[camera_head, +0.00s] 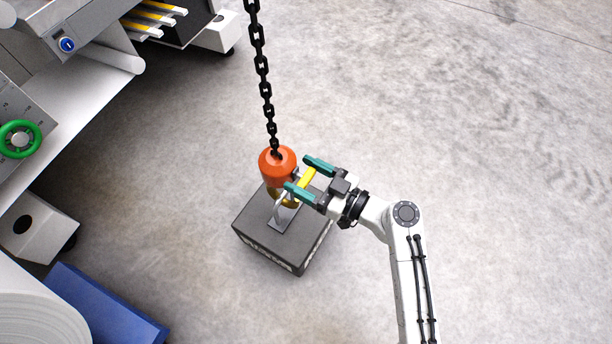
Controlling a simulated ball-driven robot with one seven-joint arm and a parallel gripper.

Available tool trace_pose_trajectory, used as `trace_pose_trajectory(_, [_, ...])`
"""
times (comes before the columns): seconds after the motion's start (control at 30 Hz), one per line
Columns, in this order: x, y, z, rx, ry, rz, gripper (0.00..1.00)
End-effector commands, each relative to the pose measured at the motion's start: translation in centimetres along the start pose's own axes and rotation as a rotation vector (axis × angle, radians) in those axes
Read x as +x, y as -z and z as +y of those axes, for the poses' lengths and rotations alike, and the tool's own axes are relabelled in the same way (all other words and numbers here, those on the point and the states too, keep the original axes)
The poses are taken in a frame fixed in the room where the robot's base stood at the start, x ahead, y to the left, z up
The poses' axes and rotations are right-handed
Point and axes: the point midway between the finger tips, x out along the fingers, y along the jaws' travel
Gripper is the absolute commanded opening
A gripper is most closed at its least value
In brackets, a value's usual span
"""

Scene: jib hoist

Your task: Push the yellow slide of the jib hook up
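The jib hook hangs on a black chain (262,75), with an orange rounded body (274,163) at its top. Brass and silver parts show below it, partly hidden by my gripper. The yellow slide (308,178) is a short bar at the right side of the hook. My gripper (305,176) comes from the right, with its two green fingers apart. The yellow bar shows in the gap between the fingers. I cannot tell whether either finger touches it.
A dark grey block (265,236) with a metal lug (284,217) on top stands under the hook. At left are a machine with a green ring handwheel (20,139), a white roll (38,312) and a blue box (105,305). The concrete floor at right is clear.

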Motion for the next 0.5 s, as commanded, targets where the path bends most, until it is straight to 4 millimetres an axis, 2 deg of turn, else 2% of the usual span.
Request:
trace_pose_trajectory(0.03, [0.05,0.25,0.09,-0.003,0.000,0.003,0.74])
trace_pose_trajectory(0.2, [0.02,0.12,0.06,-0.003,0.000,0.001,0.89])
trace_pose_trajectory(0.5, [-0.40,0.03,0.08,-0.002,-0.002,-0.001,0.89])
